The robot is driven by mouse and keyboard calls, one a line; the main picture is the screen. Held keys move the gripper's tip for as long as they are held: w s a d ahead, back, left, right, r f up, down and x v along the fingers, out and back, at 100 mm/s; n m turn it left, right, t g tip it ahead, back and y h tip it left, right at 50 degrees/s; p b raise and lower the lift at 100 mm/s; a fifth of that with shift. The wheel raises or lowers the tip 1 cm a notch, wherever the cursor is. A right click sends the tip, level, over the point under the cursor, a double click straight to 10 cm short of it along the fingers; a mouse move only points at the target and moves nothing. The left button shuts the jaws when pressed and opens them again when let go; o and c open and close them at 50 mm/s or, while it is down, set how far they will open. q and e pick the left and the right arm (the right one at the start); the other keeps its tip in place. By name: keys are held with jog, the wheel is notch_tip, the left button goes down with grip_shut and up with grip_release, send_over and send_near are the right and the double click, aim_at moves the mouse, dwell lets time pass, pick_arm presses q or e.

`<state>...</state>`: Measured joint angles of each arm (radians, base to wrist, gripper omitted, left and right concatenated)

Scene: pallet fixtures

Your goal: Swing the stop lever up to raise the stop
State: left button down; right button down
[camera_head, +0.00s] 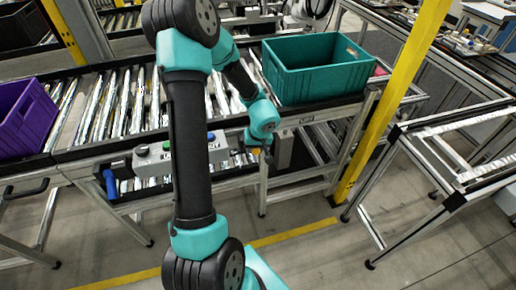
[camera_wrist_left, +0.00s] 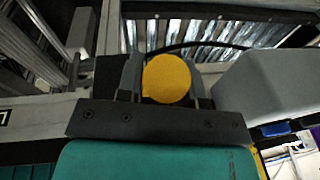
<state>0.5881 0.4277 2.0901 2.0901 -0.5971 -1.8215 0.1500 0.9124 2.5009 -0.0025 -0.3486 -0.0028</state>
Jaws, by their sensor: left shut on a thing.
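My left gripper (camera_head: 260,146) is at the front side of the conveyor frame, below the teal crate. It is shut on a yellow round knob (camera_wrist_left: 168,78), which I take to be the end of the stop lever. In the left wrist view the knob sits between the two grey fingers. In the head view only a small yellow-orange bit shows beside the gripper. The rest of the lever and the stop itself are hidden, so I cannot tell how far the lever is swung. My right gripper is not in view.
A teal crate (camera_head: 318,72) stands on the conveyor rollers (camera_head: 115,105). A purple crate (camera_head: 22,118) stands at the left. A grey button box (camera_head: 186,156) is on the front rail, with a blue handle (camera_head: 110,184) to its left. A yellow post (camera_head: 400,85) rises at the right.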

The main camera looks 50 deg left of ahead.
pick_arm(q)
jog(key=c, duration=0.8)
grip_release()
jog(key=shift+r, duration=0.1)
jog(key=v, duration=1.7)
jog(key=shift+r, duration=0.15)
jog(key=shift+a, duration=0.1)
